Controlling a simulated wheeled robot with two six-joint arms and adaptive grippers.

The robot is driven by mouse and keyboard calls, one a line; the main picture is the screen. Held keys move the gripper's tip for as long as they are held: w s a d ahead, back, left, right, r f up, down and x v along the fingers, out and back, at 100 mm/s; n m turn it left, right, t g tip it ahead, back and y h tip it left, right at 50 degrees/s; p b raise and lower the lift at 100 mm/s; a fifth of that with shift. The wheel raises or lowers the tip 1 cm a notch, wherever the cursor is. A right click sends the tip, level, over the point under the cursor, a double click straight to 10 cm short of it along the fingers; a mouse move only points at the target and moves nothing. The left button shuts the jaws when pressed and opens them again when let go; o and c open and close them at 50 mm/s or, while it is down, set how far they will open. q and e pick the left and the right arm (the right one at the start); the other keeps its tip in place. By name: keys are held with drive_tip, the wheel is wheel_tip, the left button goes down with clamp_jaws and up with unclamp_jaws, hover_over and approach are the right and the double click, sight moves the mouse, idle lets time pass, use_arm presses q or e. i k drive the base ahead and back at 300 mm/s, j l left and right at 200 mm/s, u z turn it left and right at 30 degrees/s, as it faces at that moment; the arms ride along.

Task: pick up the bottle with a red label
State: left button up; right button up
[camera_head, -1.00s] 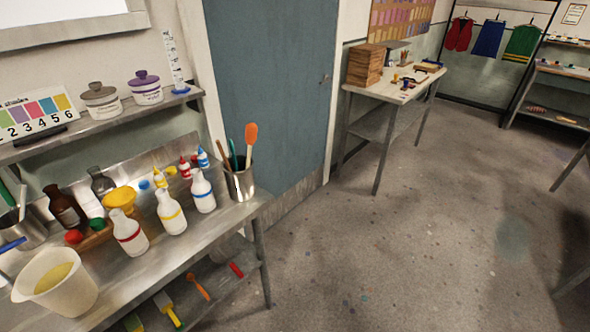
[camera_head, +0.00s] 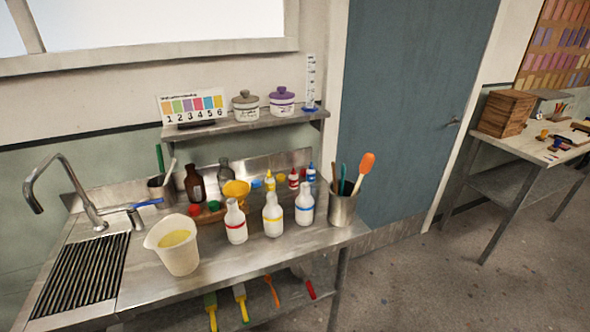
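A white bottle with a red label band (camera_head: 236,233) stands upright on the steel counter (camera_head: 205,279). It is the leftmost of three similar white bottles near the counter's front. Just right of it stands a white bottle with a yellow band (camera_head: 273,226), then one with a blue band (camera_head: 305,212). A yellow funnel (camera_head: 236,189) is right behind the red-label bottle. Neither of my grippers shows in the head view.
A white pitcher of yellow liquid (camera_head: 175,252) stands left of the bottles, a steel utensil pot (camera_head: 342,209) right of them. Brown bottle (camera_head: 194,183) and small paint bottles stand behind. A sink tap (camera_head: 70,185) is at far left. Open floor (camera_head: 420,285) lies right.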

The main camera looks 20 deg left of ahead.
sight(235, 220)
drive_tip(key=u, duration=1.25)
